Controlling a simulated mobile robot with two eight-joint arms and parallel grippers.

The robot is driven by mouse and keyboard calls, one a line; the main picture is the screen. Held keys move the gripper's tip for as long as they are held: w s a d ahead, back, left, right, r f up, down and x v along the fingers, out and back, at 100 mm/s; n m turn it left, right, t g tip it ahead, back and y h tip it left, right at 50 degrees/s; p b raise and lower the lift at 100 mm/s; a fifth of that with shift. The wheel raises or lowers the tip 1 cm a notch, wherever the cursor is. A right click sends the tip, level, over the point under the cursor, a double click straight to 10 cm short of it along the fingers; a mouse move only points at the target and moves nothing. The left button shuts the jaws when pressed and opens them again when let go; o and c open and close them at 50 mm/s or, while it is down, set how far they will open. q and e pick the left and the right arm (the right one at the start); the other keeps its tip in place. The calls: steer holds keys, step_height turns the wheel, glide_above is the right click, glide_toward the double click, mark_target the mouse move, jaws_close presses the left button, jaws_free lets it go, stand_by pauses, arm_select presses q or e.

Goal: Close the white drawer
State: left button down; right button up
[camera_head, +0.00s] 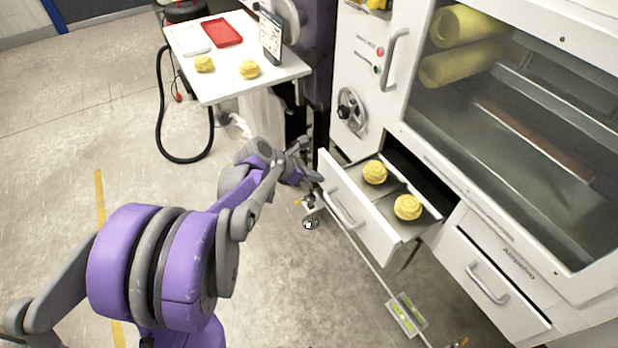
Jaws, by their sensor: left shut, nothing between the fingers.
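The white drawer (361,230) is pulled out of the white machine at the centre right. It has a grey bar handle (341,210) on its front. Two yellow round pieces lie in it, one farther back (375,172) and one nearer (407,207). My left gripper (316,177) is shut and empty, at the drawer front's far left end, close to its outer face; I cannot tell if it touches. My right gripper is not in view.
A second drawer (490,285), at the right, is closed. A white table (234,84) with a red tray (221,32) and two yellow pieces stands at the back. A black hose loops on the floor. The floor before the open drawer is mostly clear.

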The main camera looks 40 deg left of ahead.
arm_select(q)
steer(key=shift+w, duration=0.1)
steer(key=w+d, duration=0.2)
steer(key=w, duration=0.4)
steer(key=w+d, duration=0.3)
steer(key=w, duration=0.3)
steer(key=w+d+b, duration=0.1)
steer(key=w+d, duration=0.1)
steer(key=w, duration=0.4)
steer(key=shift+d, duration=0.25)
steer(key=shift+w+d, duration=0.15)
steer(key=shift+w, duration=0.25)
steer(key=shift+r, duration=0.15)
